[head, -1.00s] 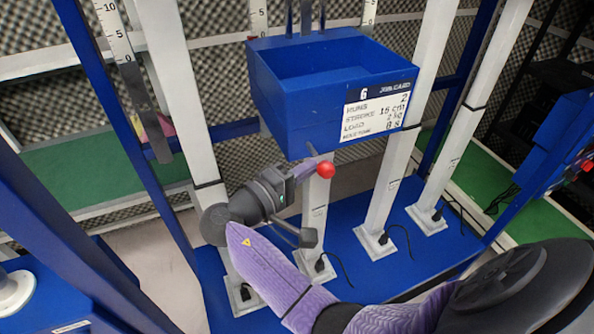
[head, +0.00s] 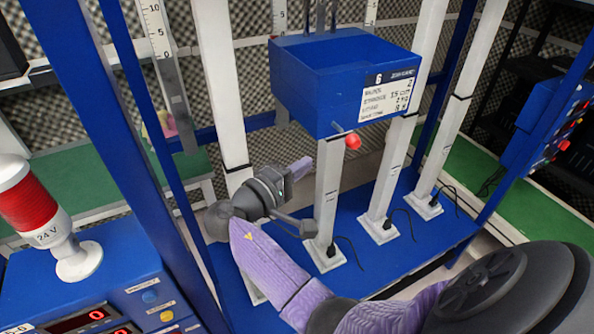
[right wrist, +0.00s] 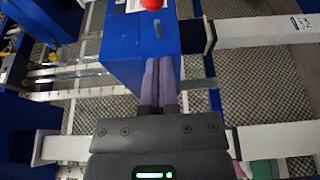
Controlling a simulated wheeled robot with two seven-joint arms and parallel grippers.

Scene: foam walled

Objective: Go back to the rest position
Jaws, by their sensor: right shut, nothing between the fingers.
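My right gripper (head: 303,166) is in the middle of the head view, with slim purple fingers, shut and empty. It is left of and a little below the red ball knob (head: 353,141), with a gap between them. The knob sits on a short rod at the lower front of the blue box (head: 310,98). In the right wrist view the shut fingers (right wrist: 158,82) lie in front of a blue surface (right wrist: 138,50), and the red knob (right wrist: 152,4) shows at the top edge. My left gripper is in neither view.
White posts (head: 327,190) stand on a blue base (head: 345,262) near my arm. A blue console with red displays (head: 90,315) and a red signal lamp (head: 28,205) is at the left. A blue frame post (head: 85,100) rises beside it.

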